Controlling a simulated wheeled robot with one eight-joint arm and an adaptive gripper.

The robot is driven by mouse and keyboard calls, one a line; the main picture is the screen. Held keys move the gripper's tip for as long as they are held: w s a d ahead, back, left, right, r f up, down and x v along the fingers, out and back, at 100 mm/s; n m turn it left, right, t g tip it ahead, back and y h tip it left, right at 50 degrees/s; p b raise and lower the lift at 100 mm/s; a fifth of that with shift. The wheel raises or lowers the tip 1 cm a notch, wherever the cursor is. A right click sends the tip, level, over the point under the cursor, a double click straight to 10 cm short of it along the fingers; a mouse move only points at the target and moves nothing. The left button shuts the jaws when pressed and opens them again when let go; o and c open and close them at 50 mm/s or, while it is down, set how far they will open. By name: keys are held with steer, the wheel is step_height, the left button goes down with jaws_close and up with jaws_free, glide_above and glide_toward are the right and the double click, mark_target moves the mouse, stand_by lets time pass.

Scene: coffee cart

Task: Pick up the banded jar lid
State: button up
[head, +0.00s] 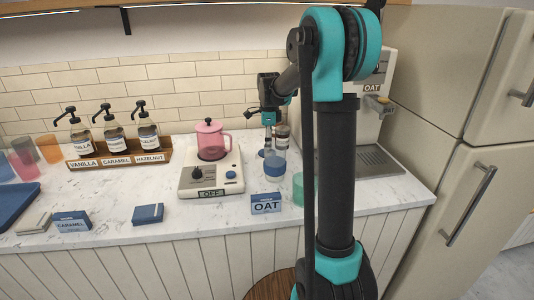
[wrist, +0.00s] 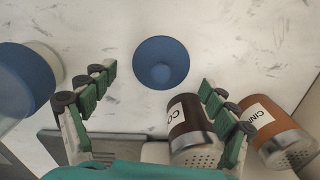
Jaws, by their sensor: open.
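The banded jar lid, a round blue disc with a central knob (wrist: 161,63), lies flat on the pale marbled counter in the wrist view. In the head view, only a small blue edge of it (head: 261,153) seems to show beside the jar. The clear jar with a blue band (head: 275,170) stands on the counter; a blue-and-white round part at the left of the wrist view (wrist: 28,78) looks like it. My gripper (wrist: 158,86) is open and empty above the counter, its fingers spread either side of the lid's near edge. It points down behind the jar in the head view (head: 269,119).
A dark shaker marked "CO" (wrist: 189,122) stands close by my right finger, with a cinnamon shaker (wrist: 272,128) beyond it. A hot plate (head: 212,178) with a pink pot (head: 210,142) stands left; the espresso machine (head: 378,120) stands right.

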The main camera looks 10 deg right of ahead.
steer(key=shift+f, duration=0.35)
steer(key=shift+c, duration=0.4)
steer(key=c, duration=1.4)
steer(key=shift+c, duration=0.2)
